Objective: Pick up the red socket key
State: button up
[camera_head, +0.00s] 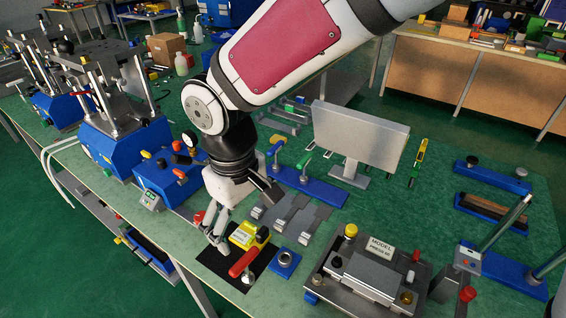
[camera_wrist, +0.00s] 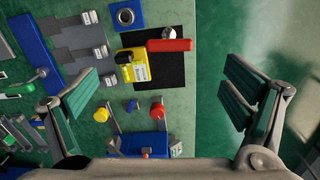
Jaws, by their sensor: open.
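The red socket key (camera_head: 243,263) has a red bar-shaped handle with a round metal socket (camera_head: 248,278) at its side. It lies on a black mat (camera_head: 218,262) close to the bench's front edge, next to a yellow block-shaped device (camera_head: 247,236). In the wrist view the red key (camera_wrist: 170,45) is near the top, right of the yellow device (camera_wrist: 132,66), on the mat (camera_wrist: 172,72). My gripper (camera_head: 240,216) hangs over the bench just behind the mat. In the wrist view my gripper (camera_wrist: 160,97) is open and empty, its fingers wide apart, the key ahead of them.
A blue gauge unit (camera_head: 168,178) with red and yellow knobs stands left of my gripper. A grey press fixture (camera_head: 370,270) stands at front right, a monitor (camera_head: 360,133) behind.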

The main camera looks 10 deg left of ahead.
jog(key=a+f, duration=0.1)
jog(key=a, duration=0.1)
jog(key=b, duration=0.1)
send_over(244, 259)
jog(key=shift+n, duration=0.3)
jog(key=f, duration=0.8)
jog(key=shift+s+d+f, duration=0.15)
jog(key=shift+s+f, duration=0.15)
jog(key=shift+f, duration=0.05)
jog(key=shift+w+f, duration=0.15)
jog(key=shift+f, duration=1.2)
jog(key=shift+w+f, duration=0.1)
jog(key=shift+f, duration=1.25)
jog(key=c, duration=1.4)
